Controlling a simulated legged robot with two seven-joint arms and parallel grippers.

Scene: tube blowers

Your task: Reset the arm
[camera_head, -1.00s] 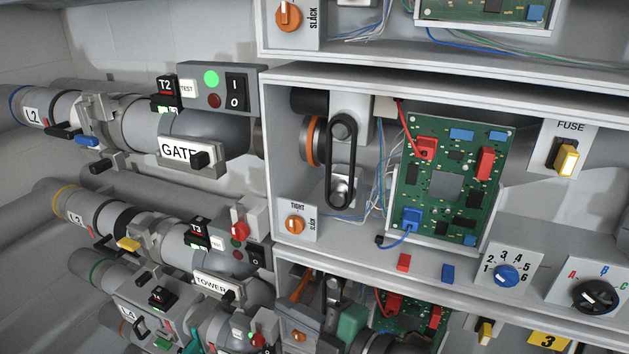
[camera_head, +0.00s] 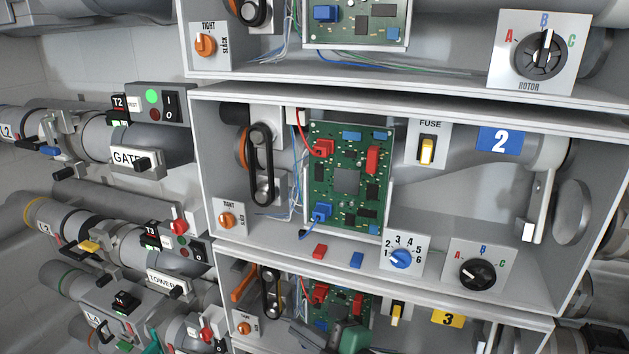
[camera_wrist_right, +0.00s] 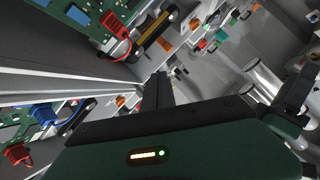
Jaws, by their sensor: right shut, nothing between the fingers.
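My right gripper (camera_head: 318,336), dark grey and green, is low in the head view. It is in front of the lower bay, beside that bay's circuit board. It is shut and holds nothing. In the right wrist view, its dark green housing (camera_wrist_right: 180,150) fills the bottom, with dark finger parts above it. Panel boards and pipes show beyond. My left gripper is not in view.
The middle bay has a green circuit board (camera_head: 347,178), a black belt (camera_head: 262,165), a fuse switch (camera_head: 427,150), a blue dial (camera_head: 401,258) and a black rotor knob (camera_head: 478,273). Labelled pipes with a GATE valve (camera_head: 138,160) stand left. Shelf edges (camera_head: 400,112) jut out.

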